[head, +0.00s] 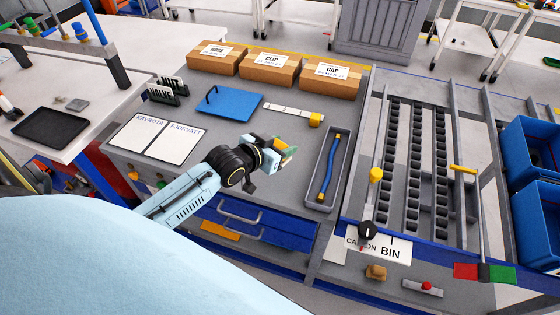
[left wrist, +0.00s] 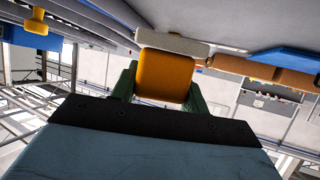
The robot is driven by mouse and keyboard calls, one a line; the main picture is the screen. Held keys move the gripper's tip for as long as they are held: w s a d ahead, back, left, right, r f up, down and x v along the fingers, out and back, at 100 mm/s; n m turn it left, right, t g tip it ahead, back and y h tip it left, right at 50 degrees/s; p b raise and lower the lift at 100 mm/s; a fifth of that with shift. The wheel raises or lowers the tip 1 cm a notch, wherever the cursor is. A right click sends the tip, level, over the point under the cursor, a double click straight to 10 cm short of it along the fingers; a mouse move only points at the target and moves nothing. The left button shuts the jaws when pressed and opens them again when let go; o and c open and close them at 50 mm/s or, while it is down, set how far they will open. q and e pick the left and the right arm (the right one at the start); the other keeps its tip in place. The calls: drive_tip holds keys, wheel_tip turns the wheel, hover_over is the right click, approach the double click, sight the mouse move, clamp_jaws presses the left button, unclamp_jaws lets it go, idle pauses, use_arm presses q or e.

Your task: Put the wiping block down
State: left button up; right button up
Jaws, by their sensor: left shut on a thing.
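My left gripper (head: 284,153) is over the grey worktop, left of the long grey tray. In the left wrist view the green fingers of my left gripper (left wrist: 165,85) are shut on the wiping block (left wrist: 166,75), an orange block with a pale pad (left wrist: 172,41) at its far end. In the head view the block is mostly hidden by the gripper, with only a little orange showing. The pad is close to a grey surface in the left wrist view; I cannot tell whether they touch. My right gripper is not in view.
The long grey tray (head: 311,190) holds a blue tool with yellow ends (head: 325,188). A blue plate (head: 228,103), a white strip with a yellow end (head: 296,114) and two paper sheets (head: 152,138) lie on the worktop (head: 345,98). Cardboard boxes (head: 269,73) line its back.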

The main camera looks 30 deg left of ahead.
use_arm(q)
wheel_tip(320, 180, down, 2)
drive_tip(key=shift+f+b, duration=0.35)
drive_tip(key=shift+f, duration=1.4)
drive_tip(key=shift+f, duration=0.2)
drive_tip(key=o, duration=1.4)
drive_tip(key=shift+c, duration=0.2)
drive_tip(key=shift+r, duration=0.15)
drive_tip(key=p+v, duration=0.1)
drive_tip(key=v, duration=1.1)
